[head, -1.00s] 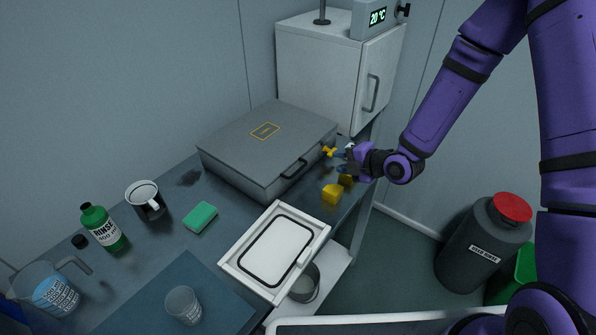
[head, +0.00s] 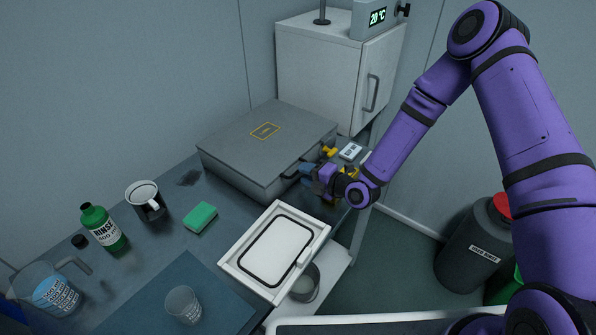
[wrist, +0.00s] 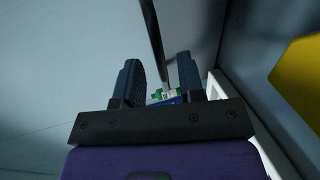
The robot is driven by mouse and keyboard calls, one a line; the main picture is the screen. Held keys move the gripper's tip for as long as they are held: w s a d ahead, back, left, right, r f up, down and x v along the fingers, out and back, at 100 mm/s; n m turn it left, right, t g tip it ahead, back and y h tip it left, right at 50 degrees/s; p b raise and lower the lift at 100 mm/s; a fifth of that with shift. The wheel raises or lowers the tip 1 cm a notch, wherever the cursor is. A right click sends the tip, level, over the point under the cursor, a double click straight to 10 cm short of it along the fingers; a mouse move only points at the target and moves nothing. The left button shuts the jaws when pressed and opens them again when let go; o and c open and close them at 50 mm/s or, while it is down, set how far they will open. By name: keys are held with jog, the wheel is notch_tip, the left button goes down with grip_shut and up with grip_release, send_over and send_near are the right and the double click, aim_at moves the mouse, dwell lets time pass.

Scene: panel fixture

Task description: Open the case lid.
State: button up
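The grey case (head: 250,140) lies flat on the bench with its lid down and a yellow-edged label on top. Its dark front handle (head: 288,176) is partly hidden by my gripper (head: 304,171), which is at the handle's right end. In the wrist view my gripper (wrist: 160,78) has its two fingers apart. A dark narrow bar (wrist: 152,38), apparently the handle, runs down into the gap between them. I cannot tell whether either finger touches it.
Yellow pieces (head: 328,151) and a small white-faced device (head: 350,151) lie just right of my gripper. A white framed tray (head: 318,246) is in front of the case. A grey cabinet (head: 318,75) rises behind.

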jog(key=shift+x, duration=1.75)
grip_shut()
